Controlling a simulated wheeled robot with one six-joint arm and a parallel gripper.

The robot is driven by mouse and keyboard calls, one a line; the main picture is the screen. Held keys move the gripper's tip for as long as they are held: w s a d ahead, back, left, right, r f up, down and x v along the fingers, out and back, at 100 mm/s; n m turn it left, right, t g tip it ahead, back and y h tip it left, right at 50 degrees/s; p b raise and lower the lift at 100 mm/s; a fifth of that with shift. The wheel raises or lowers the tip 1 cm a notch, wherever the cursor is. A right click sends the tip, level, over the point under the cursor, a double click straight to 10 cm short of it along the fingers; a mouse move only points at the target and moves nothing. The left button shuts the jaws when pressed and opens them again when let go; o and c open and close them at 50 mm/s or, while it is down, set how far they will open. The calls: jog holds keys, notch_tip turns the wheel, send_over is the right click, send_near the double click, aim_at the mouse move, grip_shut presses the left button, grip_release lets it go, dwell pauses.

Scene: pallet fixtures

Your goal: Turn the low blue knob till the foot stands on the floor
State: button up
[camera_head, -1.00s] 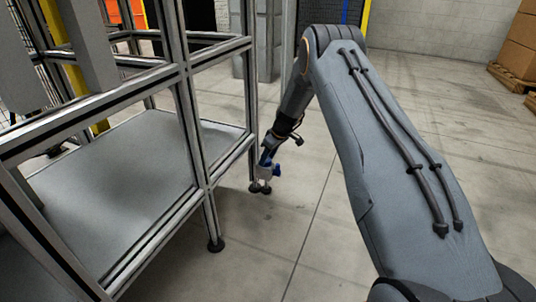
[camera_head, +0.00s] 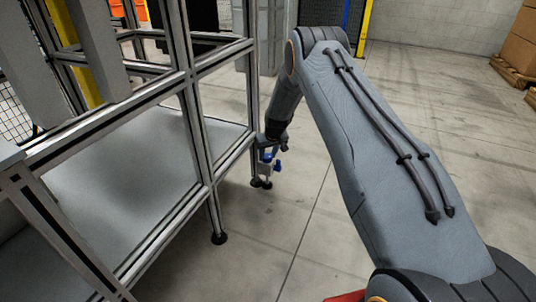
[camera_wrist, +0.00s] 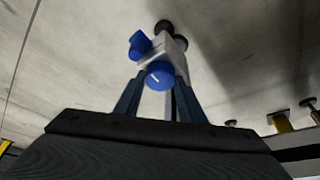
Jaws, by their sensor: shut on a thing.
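A pale foot unit (camera_head: 265,172) with two blue knobs stands at the far lower corner of the metal frame. In the wrist view, one round blue knob (camera_wrist: 160,75) with a white mark lies between my fingers. My gripper (camera_wrist: 158,82) is shut on this knob. The other blue knob (camera_wrist: 140,43) sticks out to the side, clear of the fingers; it also shows in the head view (camera_head: 278,166). A round black foot (camera_wrist: 164,27) shows beyond the unit. I cannot tell whether it touches the floor. My gripper's fingertips are too small to make out in the head view.
The metal frame (camera_head: 205,110) with a grey lower shelf (camera_head: 110,190) fills the left. Another black foot (camera_head: 219,238) is under its nearer post. The floor (camera_head: 310,190) to the right is open. Boxes on a pallet (camera_head: 515,75) stand far right.

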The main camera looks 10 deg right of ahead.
dwell(0.4)
jog(key=o, duration=1)
jog(key=shift+d, duration=0.15)
jog(key=shift+o, duration=0.2)
jog(key=shift+a, duration=0.35)
jog(key=shift+n, duration=0.3)
